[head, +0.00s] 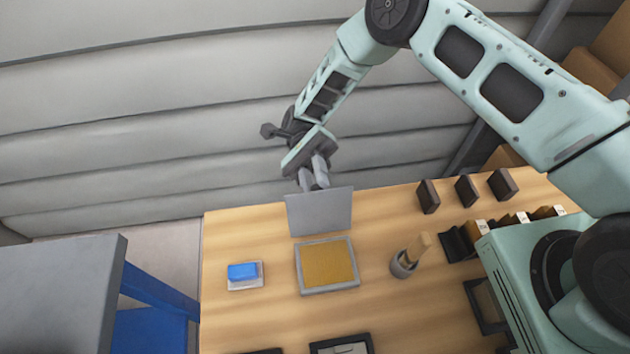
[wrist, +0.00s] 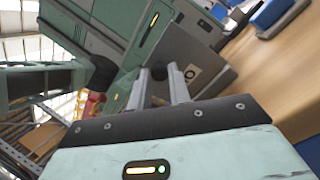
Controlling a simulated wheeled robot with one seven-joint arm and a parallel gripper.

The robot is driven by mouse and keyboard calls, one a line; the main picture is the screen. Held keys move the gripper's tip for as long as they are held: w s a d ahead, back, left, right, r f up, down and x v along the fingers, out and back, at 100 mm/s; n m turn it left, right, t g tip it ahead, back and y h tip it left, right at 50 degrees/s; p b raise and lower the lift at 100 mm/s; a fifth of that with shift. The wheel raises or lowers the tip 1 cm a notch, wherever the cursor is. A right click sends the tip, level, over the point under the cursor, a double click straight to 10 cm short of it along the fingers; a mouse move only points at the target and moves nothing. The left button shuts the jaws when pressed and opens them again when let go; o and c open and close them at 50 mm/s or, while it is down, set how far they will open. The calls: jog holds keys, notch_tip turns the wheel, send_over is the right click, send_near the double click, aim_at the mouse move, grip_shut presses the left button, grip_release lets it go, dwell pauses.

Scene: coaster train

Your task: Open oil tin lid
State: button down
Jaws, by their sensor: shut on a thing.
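The oil tin (head: 299,268) is a shallow grey square tin with a yellow-brown inside, on the wooden table in the head view. Its grey lid (head: 319,212) stands raised along the tin's far edge, so the tin shows open. My gripper (head: 314,182) is at the top edge of the lid, with its fingers shut on it. In the wrist view, the fingers (wrist: 165,92) reach to the grey lid (wrist: 190,58), which has a small light label. The exact contact of the fingertips is partly hidden.
A blue block on a white dish (head: 243,274) lies left of the tin. A holder with a wooden-handled tool (head: 405,262) stands to the right. Several dark blocks (head: 467,190) stand at the back right. A padded grey wall (head: 130,130) is behind the table.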

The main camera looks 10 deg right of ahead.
dwell(0.4)
jog(key=c, duration=1.3)
grip_release()
jog(key=shift+r, duration=0.1)
notch_tip(320, 180, up, 10)
jog(key=b, duration=0.1)
